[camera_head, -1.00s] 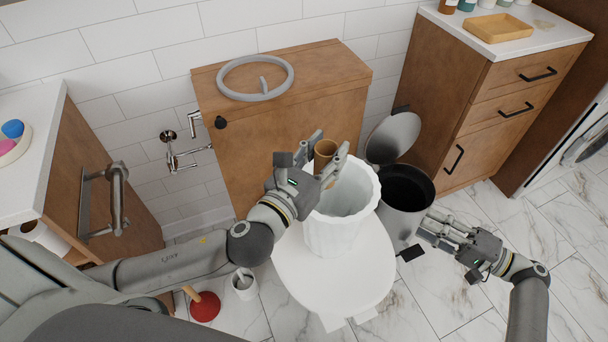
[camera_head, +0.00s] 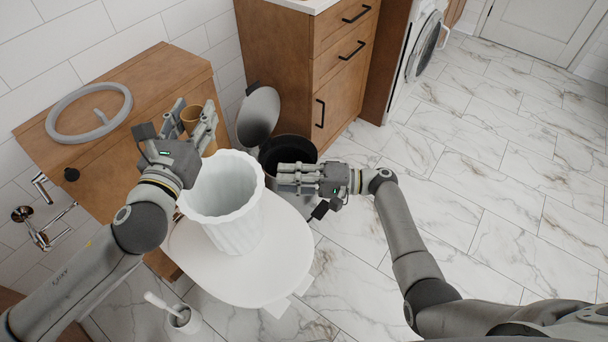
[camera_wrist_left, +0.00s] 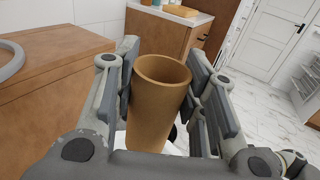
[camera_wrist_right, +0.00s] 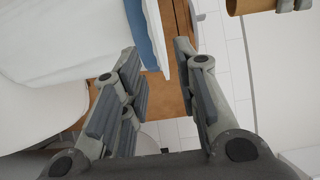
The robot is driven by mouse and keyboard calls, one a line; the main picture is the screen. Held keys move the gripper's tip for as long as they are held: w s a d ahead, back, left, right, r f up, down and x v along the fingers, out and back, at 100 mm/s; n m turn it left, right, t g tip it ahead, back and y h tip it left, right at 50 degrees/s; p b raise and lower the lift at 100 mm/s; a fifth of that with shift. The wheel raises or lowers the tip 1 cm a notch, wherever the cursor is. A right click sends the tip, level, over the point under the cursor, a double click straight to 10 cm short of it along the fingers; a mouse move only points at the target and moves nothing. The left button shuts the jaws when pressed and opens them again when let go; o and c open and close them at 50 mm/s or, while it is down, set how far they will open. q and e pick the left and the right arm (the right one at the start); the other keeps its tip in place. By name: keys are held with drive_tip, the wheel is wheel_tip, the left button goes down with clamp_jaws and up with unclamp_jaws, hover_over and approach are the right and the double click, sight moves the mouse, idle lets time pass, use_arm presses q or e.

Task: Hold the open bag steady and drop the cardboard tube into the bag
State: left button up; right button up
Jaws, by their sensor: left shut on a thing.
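The cardboard tube (camera_head: 191,117) is brown and stands upright in my left gripper (camera_head: 196,110), above the back left rim of the open bag. The left wrist view shows the tube (camera_wrist_left: 158,110) between the fingers. The open bag (camera_head: 240,234) is white and pleated, with its mouth facing up, on the closed toilet lid (camera_head: 285,250). My right gripper (camera_head: 284,178) is apart from the bag, to its right, with fingers pointing left. In the right wrist view its fingers (camera_wrist_right: 158,60) are spread with nothing held between them.
A bin (camera_head: 312,206) with its lid (camera_head: 258,115) raised stands behind my right gripper. A wooden cabinet (camera_head: 285,65) stands behind it. A grey ring (camera_head: 66,100) lies on the wooden box at left. A toilet brush (camera_head: 185,318) stands below. The marble floor is clear at right.

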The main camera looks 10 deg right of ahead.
drive_tip(key=shift+x, duration=2.25)
clamp_jaws()
use_arm(q)
wheel_tip(320, 180, down, 11)
drive_tip(key=a, duration=0.1)
drive_tip(key=shift+a, duration=0.4)
drive_tip(key=o, duration=0.8)
drive_tip(key=shift+c, duration=0.2)
